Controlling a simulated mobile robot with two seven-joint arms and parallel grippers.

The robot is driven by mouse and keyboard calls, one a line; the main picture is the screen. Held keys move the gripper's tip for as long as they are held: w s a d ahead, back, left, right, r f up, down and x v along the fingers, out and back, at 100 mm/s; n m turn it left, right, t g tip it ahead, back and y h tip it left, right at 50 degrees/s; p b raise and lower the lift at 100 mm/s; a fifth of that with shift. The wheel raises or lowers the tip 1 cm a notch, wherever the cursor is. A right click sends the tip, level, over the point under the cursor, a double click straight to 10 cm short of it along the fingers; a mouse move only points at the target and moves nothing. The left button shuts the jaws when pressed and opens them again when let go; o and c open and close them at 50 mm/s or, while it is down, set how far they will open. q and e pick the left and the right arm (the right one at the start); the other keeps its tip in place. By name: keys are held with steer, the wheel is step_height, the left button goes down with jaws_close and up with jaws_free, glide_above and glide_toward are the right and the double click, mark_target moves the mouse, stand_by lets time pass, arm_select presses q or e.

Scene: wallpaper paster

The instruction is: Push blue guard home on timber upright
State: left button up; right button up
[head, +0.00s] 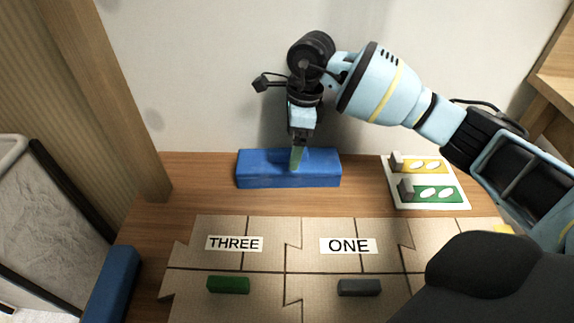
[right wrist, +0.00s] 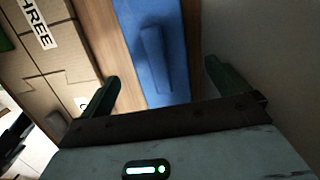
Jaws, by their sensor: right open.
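A long blue block (head: 260,172), which looks like the blue guard, lies on the wooden table against the wall. In the right wrist view the blue block (right wrist: 150,35) has a raised rib along its top. My right gripper (head: 298,158) is above the block, pointing down. In the right wrist view its two fingers (right wrist: 163,88) are open, one on each side of the rib, with nothing held between them. I cannot tell how far the fingertips are from the block. The timber upright (head: 112,90) stands at the left, apart from this block. My left gripper is not in view.
Cardboard puzzle-edged panels labelled THREE (head: 234,243) and ONE (head: 347,246) carry a green block (head: 228,285) and a grey block (head: 359,287). A white card (head: 434,197) with yellow and green strips lies right. Another blue piece (head: 112,285) is at the table's left edge.

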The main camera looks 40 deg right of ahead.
mark_target(289, 150)
steer(key=shift+a+f, duration=0.15)
steer(key=shift+f, duration=0.25)
steer(key=f, duration=0.1)
steer(key=f+b, duration=0.2)
steer(key=shift+w+a+f, duration=0.25)
steer(key=shift+a, duration=0.15)
steer(key=shift+f, duration=0.5)
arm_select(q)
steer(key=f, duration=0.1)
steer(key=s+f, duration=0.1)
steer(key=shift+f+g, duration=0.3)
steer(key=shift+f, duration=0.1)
arm_select(e)
steer(key=shift+r, duration=0.1)
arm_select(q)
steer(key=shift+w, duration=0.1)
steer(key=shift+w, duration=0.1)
arm_select(e)
steer(key=c, duration=1)
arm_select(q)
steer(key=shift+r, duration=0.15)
arm_select(e)
steer(key=shift+r, duration=0.15)
